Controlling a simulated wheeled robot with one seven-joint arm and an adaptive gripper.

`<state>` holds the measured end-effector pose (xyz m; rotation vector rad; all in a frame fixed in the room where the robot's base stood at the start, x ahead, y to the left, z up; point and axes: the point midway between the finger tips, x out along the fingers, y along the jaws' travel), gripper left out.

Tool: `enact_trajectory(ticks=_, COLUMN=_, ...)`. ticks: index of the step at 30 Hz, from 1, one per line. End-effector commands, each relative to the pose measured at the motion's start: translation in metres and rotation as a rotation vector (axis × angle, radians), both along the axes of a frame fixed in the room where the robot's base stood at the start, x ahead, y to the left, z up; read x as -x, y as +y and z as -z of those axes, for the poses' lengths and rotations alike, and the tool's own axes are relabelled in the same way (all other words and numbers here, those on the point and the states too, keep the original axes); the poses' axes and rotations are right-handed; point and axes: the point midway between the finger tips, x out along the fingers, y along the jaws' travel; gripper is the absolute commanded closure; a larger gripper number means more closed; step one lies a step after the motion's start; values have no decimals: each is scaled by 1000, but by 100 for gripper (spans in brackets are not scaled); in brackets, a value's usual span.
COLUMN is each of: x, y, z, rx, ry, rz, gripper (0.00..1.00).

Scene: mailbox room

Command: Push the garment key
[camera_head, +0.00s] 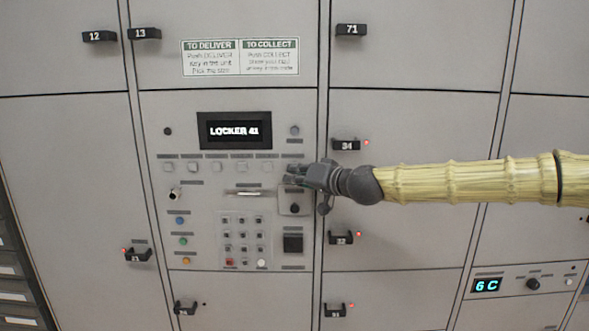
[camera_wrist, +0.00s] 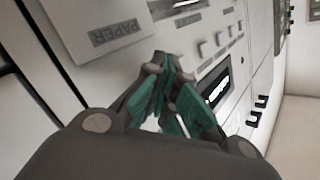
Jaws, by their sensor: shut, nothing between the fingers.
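The locker control panel (camera_head: 215,180) has a row of small square keys (camera_head: 217,167) under a dark display (camera_head: 234,131) reading "LOCKER 41". The key labels are too small to read, so I cannot tell which is the garment key. My gripper (camera_head: 290,175) is shut and empty at the right end of this row, where it hides part of the panel. I cannot tell if it touches a key. In the wrist view my shut gripper (camera_wrist: 168,68) has green finger pads close to the panel face, with several keys (camera_wrist: 219,39) beyond the tips.
Below the row are a keypad (camera_head: 242,235), coloured buttons (camera_head: 183,241) and a slot (camera_head: 250,193). Locker handles (camera_head: 346,145) stick out right of the panel, near my arm.

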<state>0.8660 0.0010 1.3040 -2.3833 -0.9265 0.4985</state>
Motion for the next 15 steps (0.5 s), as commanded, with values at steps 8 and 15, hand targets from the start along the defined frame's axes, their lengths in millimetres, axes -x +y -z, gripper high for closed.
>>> enact_trajectory(ticks=8, x=3, y=0, z=0, rx=0, ry=0, rz=0, gripper=100)
enact_trajectory(ticks=15, x=13, y=0, z=1, rx=0, ry=0, rz=0, gripper=100)
